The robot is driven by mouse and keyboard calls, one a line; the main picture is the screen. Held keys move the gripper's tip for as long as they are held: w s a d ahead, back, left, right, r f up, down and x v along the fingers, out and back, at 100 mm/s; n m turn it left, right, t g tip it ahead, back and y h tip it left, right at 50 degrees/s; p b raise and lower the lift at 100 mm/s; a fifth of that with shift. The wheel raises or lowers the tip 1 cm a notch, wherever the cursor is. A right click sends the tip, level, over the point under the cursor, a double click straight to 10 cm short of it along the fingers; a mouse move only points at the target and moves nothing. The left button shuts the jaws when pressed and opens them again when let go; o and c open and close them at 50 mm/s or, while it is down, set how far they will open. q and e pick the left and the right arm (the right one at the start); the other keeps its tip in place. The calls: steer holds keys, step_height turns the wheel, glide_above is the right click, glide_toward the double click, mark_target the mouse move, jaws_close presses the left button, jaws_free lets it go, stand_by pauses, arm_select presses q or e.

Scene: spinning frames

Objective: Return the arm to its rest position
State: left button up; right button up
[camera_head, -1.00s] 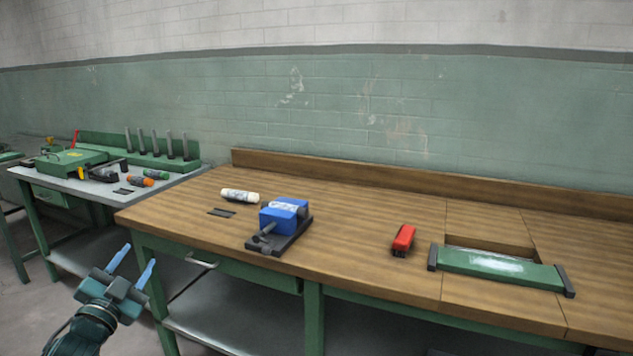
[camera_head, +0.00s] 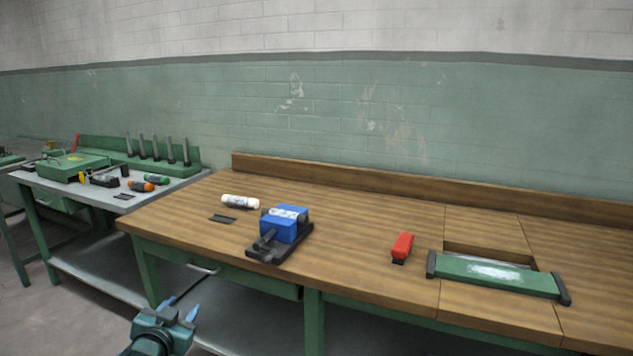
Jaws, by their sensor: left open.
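My left gripper (camera_head: 180,308) is at the bottom of the head view, left of centre, in front of the wooden workbench and below its top. Its two blue fingers are apart with nothing between them. The lower part of its arm is cut off by the bottom edge of the picture. My right gripper is not in view.
The wooden workbench (camera_head: 350,235) carries a white bottle (camera_head: 240,202), a blue device on a dark base (camera_head: 284,226), a red object (camera_head: 402,246) and a green panel (camera_head: 495,275) beside a recess. A grey side table (camera_head: 75,188) with tools stands at the left.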

arm_select(q)
steer(key=s+d+f+g+h, duration=0.1)
steer(key=s+d+f, duration=0.3)
steer(key=s+f, duration=0.25)
steer(key=s+d+f+g+h, duration=0.1)
steer(key=s+d+f, duration=0.35)
steer(key=s, duration=0.35)
steer(key=s+d+f+g, duration=0.1)
steer(key=s+d+f, duration=0.1)
steer(key=s, duration=0.7)
steer(key=s+d+f+g+h, duration=0.1)
steer(key=s+d, duration=0.3)
steer(key=s, duration=0.5)
steer(key=shift+d+f+n+g, duration=0.3)
steer(key=shift+f+g, duration=0.1)
steer(key=shift+g, duration=0.1)
